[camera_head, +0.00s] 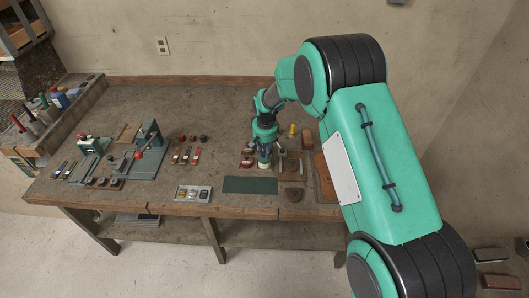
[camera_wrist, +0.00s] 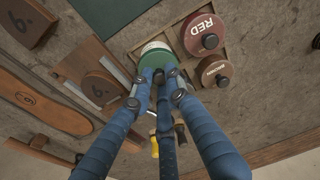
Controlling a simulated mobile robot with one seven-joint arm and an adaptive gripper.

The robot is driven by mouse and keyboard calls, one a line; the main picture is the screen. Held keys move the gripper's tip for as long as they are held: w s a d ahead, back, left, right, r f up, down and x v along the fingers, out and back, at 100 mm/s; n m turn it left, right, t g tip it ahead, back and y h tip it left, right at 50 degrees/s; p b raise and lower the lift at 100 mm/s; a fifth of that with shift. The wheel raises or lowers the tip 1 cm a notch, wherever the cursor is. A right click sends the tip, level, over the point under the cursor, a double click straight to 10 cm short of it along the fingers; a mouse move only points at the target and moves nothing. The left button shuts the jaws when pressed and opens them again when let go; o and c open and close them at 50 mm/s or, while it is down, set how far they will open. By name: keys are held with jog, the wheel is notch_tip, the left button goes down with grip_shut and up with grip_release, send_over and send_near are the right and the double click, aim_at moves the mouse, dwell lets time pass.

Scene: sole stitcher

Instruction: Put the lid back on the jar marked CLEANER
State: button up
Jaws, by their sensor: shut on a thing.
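My gripper (camera_wrist: 164,82) has its blue fingers closed on a round green lid (camera_wrist: 150,62) in the wrist view. A cream-white jar (camera_wrist: 156,46) shows at the far edge of the lid. I cannot read any marking on it, and I cannot tell whether the lid is seated or just above it. In the head view my gripper (camera_head: 264,148) points down over the bench, with the pale jar (camera_head: 264,164) just under it. The fingers hide part of the lid.
Jars with red lids marked RED (camera_wrist: 203,34) and brown lids marked BROWN (camera_wrist: 216,71) stand close beside it in a wooden rack. A dark green mat (camera_head: 250,185) lies in front. A yellow-handled tool (camera_head: 292,130) and wooden pieces stand to the right.

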dwell(0.3)
jog(key=o, duration=1.4)
jog(key=shift+c, duration=0.2)
jog(key=shift+r, duration=0.15)
jog(key=shift+r+p, duration=1.5)
jog(key=shift+r, duration=1.85)
grip_shut()
